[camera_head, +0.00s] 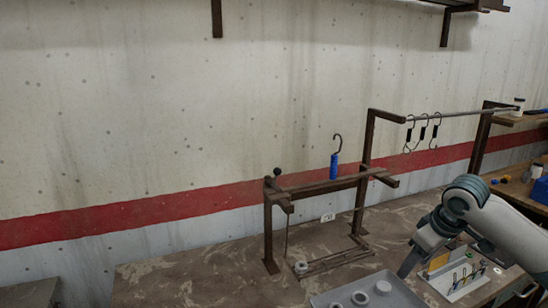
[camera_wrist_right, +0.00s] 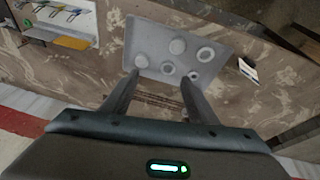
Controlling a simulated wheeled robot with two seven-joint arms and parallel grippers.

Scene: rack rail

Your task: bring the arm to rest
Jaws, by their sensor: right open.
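My right gripper (camera_head: 408,264) hangs low over the right part of the table in the head view, with its arm coming in from the right. In the right wrist view my right gripper (camera_wrist_right: 160,77) has its two fingers apart, with nothing between them. Its fingertips appear over the near side of a grey tray (camera_wrist_right: 144,33), which holds several round white pieces. The same tray shows in the head view (camera_head: 325,299), left of the gripper. I cannot tell the exact height of the fingers above the table. My left gripper is not in view.
A dark metal frame (camera_head: 268,230) stands on the table, with a blue-handled hook (camera_head: 335,172) at its upper bar. Several black hooks (camera_head: 423,128) hang from a rail (camera_head: 455,114). A white board (camera_head: 440,286) with coloured pieces lies near my arm. The table's left part is clear.

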